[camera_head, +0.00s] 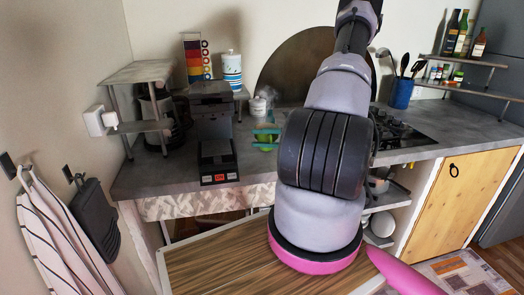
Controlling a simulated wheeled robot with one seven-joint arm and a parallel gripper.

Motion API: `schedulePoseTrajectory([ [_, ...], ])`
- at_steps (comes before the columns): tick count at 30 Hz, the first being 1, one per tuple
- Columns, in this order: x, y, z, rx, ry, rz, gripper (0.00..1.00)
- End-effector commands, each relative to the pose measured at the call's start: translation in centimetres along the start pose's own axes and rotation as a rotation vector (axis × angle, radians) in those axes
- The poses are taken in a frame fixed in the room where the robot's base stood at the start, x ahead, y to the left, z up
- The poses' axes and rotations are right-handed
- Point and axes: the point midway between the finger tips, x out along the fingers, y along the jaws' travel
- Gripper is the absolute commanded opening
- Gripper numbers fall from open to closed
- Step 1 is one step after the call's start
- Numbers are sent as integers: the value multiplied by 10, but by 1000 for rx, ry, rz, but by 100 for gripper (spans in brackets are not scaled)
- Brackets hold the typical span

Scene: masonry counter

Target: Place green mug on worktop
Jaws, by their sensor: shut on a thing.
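The green mug (267,147) shows only in part as a small green patch just left of my arm, over the far middle of the counter. My gripper (262,137) shows as teal finger parts at this patch, shut on the mug. My arm hides the rest of both. The grey worktop (150,178) runs along the back wall behind and below them. I cannot tell whether the mug touches the worktop.
A black appliance (213,150) stands on the worktop left of the mug. A white lidded jar (257,107) is behind it. A small shelf (140,72) stands far left. A gas hob (400,130) and blue utensil pot (401,94) are on the right.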

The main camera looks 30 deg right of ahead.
Motion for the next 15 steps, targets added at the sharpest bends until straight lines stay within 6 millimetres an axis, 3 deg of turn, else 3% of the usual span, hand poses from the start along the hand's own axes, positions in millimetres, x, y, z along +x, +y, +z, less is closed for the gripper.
schedulePoseTrajectory([
  [9, 0, -39, 1, 1, -2, 1, 0],
  [15, 0, -44, 1, -1, -1, 1, 0],
])
